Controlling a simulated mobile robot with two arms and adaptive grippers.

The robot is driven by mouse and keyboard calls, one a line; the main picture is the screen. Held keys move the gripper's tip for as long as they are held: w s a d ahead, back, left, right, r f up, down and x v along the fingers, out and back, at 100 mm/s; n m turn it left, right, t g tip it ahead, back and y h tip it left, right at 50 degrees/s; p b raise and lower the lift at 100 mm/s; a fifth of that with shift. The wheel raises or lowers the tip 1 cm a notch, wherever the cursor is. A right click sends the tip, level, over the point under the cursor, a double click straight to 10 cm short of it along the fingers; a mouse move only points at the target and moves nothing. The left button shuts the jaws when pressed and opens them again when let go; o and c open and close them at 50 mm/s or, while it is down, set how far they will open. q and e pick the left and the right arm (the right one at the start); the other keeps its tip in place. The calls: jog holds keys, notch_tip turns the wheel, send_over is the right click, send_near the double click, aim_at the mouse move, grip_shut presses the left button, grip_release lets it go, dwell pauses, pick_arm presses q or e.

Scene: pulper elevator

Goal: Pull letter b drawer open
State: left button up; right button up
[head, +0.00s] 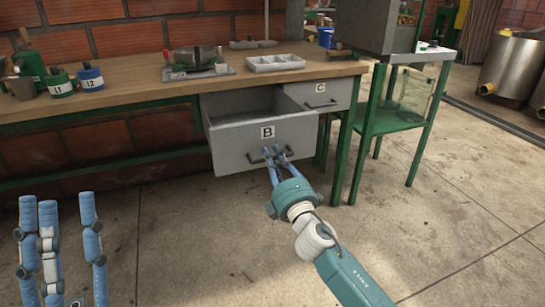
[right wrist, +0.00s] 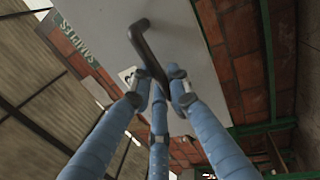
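The grey drawer B (head: 228,146), marked with a white "B" label (head: 267,132), stands well out from under the wooden workbench, and its empty inside shows. Its dark bar handle (head: 255,159) is on the front face. My right gripper (head: 274,154) is at this handle with its blue fingers closed around it. In the right wrist view the fingers (right wrist: 160,88) come together about the dark handle (right wrist: 150,50), partly hiding it. My left gripper (head: 58,215) is open and empty at the lower left, with fingers apart, away from the bench.
Drawer C (head: 322,94) beside drawer B is shut. On the workbench (head: 130,82) stand labelled containers (head: 90,79), a scale-like device (head: 195,65) and a divided tray (head: 274,63). A green-framed stand (head: 398,121) is at the right. The concrete floor in front is clear.

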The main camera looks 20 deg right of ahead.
jog(key=o, duration=0.3)
jog(key=shift+f, duration=0.2)
jog(key=shift+o, duration=0.2)
jog(key=shift+s, duration=0.1)
jog(key=s+f, duration=0.2)
jog(key=s, duration=0.9)
jog(key=shift+s+d, duration=0.2)
jog(key=shift+s, duration=0.1)
jog(key=shift+f, duration=0.1)
